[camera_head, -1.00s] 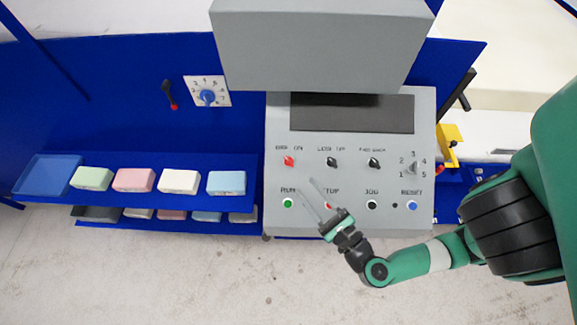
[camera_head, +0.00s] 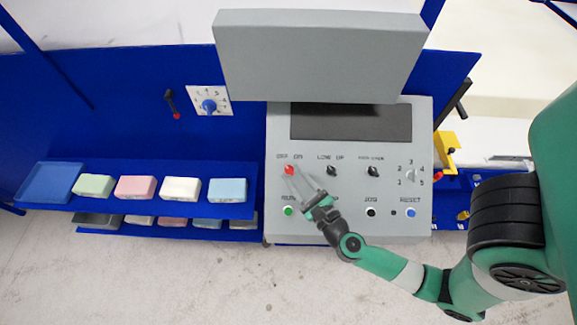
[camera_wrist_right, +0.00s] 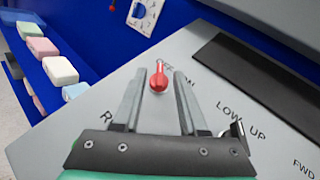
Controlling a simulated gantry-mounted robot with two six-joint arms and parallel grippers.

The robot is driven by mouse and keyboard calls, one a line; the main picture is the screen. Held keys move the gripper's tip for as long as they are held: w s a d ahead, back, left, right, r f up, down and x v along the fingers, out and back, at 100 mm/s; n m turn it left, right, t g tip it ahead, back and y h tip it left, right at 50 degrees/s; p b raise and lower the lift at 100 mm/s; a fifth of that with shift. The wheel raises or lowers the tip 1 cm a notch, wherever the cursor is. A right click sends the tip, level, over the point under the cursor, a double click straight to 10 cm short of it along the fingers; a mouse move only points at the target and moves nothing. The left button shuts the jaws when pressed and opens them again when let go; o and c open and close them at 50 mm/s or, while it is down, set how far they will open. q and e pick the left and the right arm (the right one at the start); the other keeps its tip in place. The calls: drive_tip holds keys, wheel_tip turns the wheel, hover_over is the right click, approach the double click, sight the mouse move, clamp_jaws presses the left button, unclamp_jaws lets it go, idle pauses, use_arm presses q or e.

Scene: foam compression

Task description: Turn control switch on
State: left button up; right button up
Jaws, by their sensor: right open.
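The control switch is a red knob (camera_head: 289,170) under the OFF ON label at the upper left of the grey control panel (camera_head: 350,190). It also shows in the right wrist view as a red knob (camera_wrist_right: 158,80) between the fingertips, with its pointer towards the top of that picture. My right gripper (camera_head: 307,178) is open, its two fingers reaching up and left over the panel towards the knob. In the right wrist view the open fingers (camera_wrist_right: 157,75) lie on either side of the knob; I cannot tell whether they touch it. My left gripper is not in view.
Black LOW UP (camera_head: 331,170) and third (camera_head: 373,171) switches stand to the right of the red knob. The green RUN button (camera_head: 288,210) is below it. A grey monitor box (camera_head: 320,50) overhangs the panel. Coloured foam blocks (camera_head: 181,189) lie on the blue shelf at left.

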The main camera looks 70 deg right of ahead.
sight(290, 171)
drive_tip(key=x, duration=0.3)
drive_tip(key=shift+w+d, duration=0.1)
clamp_jaws()
